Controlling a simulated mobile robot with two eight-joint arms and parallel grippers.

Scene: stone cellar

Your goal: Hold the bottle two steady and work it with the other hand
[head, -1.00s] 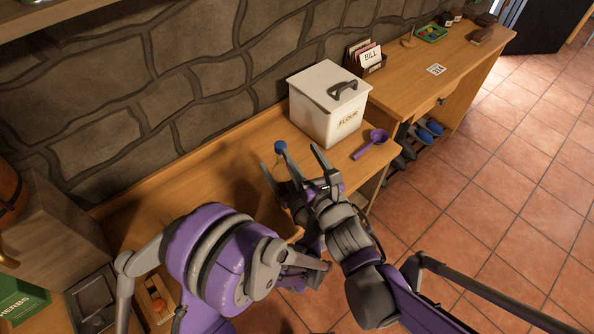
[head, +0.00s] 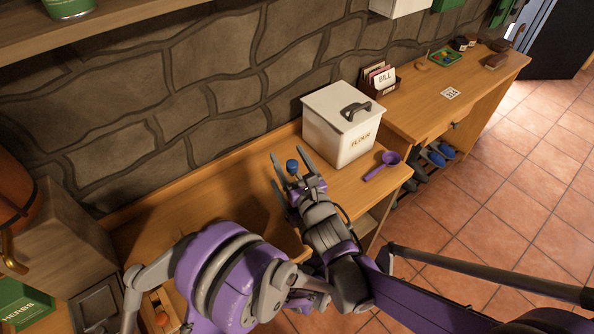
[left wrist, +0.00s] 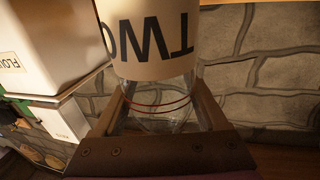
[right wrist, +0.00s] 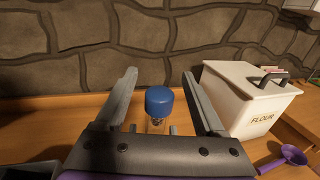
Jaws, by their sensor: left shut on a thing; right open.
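The bottle's blue cap (right wrist: 159,101) shows in the right wrist view between the fingers of my right gripper (right wrist: 160,90). That gripper is open, with a finger on each side of the cap and visible gaps. In the head view the blue cap (head: 292,166) also sits between the right fingers, the body below mostly hidden.
A white flour bin (head: 339,128) stands on the wooden counter (head: 255,150) just right of the right gripper. A purple scoop (head: 383,166) lies beside it. A stone wall (head: 190,90) is close behind. A wooden box (head: 70,240) stands at the left.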

